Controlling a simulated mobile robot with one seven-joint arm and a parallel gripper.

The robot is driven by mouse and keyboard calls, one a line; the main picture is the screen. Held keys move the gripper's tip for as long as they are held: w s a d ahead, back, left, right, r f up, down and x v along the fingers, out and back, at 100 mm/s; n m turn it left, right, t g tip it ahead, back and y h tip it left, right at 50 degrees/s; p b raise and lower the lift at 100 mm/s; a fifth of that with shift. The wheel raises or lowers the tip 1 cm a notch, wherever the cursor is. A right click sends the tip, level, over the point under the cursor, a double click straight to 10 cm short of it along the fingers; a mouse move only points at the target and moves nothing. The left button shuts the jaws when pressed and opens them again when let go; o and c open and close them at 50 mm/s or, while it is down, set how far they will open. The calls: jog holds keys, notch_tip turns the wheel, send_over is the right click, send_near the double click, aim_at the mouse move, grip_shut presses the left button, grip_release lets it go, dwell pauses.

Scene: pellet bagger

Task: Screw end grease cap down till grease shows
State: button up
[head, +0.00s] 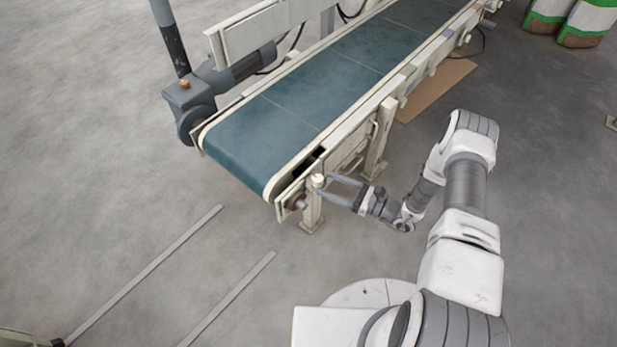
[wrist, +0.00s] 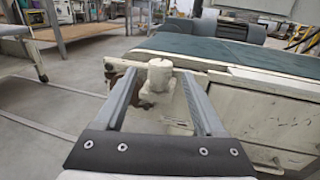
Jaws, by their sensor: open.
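The end grease cap is a small pale cylinder (head: 318,181) at the near end corner of the conveyor (head: 270,125). In the wrist view the cap (wrist: 160,74) stands upright on a pale, stained housing. My gripper (head: 330,187) is open, pointing at the cap from the right in the head view. In the wrist view the fingertips (wrist: 158,76) appear to either side of the cap, with gaps on both sides. I cannot tell whether the tips reach past it. No grease is clearly visible at the cap; dark stains show beside the housing.
The conveyor's side frame (wrist: 250,108) and leg (head: 378,140) are close to my gripper. A grey motor (head: 215,80) is on the conveyor's far side. Two metal strips (head: 235,295) lie on the floor at left. Floor to the right is mostly clear, with bags (head: 585,22) behind.

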aim_at(313, 178)
jog(key=b+x, duration=0.1)
jog(key=x, duration=0.6)
jog(key=shift+w+a, duration=0.15)
jog(key=shift+a, duration=0.05)
grip_shut()
